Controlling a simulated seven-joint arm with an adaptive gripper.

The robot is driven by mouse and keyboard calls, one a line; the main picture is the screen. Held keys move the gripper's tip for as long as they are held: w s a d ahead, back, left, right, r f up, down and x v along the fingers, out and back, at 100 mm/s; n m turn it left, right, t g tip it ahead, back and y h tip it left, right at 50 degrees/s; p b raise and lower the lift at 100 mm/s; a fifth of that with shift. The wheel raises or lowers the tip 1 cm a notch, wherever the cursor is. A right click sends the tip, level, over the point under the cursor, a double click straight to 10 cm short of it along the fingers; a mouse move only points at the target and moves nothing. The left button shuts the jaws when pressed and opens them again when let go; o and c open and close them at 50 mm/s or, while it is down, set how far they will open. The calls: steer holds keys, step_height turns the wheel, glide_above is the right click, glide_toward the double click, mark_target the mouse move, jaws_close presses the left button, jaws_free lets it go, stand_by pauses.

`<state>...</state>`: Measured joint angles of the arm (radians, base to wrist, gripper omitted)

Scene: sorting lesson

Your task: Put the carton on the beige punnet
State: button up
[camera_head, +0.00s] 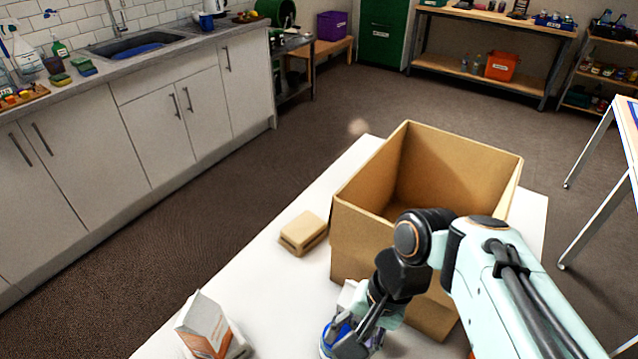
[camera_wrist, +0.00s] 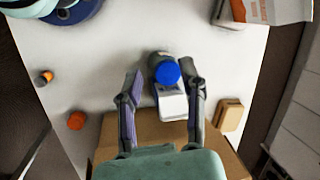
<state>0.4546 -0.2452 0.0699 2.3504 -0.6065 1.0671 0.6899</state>
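The carton (camera_head: 204,325), white and orange with a slanted top, stands at the table's near left in the head view. It also shows at the upper right of the wrist view (camera_wrist: 275,8). A pale beige, shallow thing (camera_head: 238,347) lies against its base; this may be the punnet, and I cannot tell whether the carton rests on it. A tan block-like thing (camera_head: 303,233) lies apart beside the cardboard box. My gripper (camera_wrist: 163,72) is open, away from the carton, with its fingers either side of a blue-capped pale object (camera_wrist: 168,90). Contact is unclear.
A tall open cardboard box (camera_head: 362,232) stands on the white table (camera_head: 275,290), beside my arm. In the wrist view, a blue round thing (camera_wrist: 72,12) and an orange thing (camera_wrist: 76,121) lie left. Clear tabletop lies between the carton and the tan thing.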

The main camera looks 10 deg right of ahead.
steer(key=w+d+r+m+t+y, duration=0.3)
steer(key=w+d+m+t+y, duration=0.65)
steer(key=m, duration=1.05)
step_height(320, 180, down, 14)
steer(key=d+t+h, duration=0.1)
steer(key=t, duration=0.1)
steer(key=shift+m, duration=0.4)
steer(key=x, duration=0.6)
steer(key=shift+a+f, duration=0.1)
steer(key=shift+f, duration=0.25)
jaws_close()
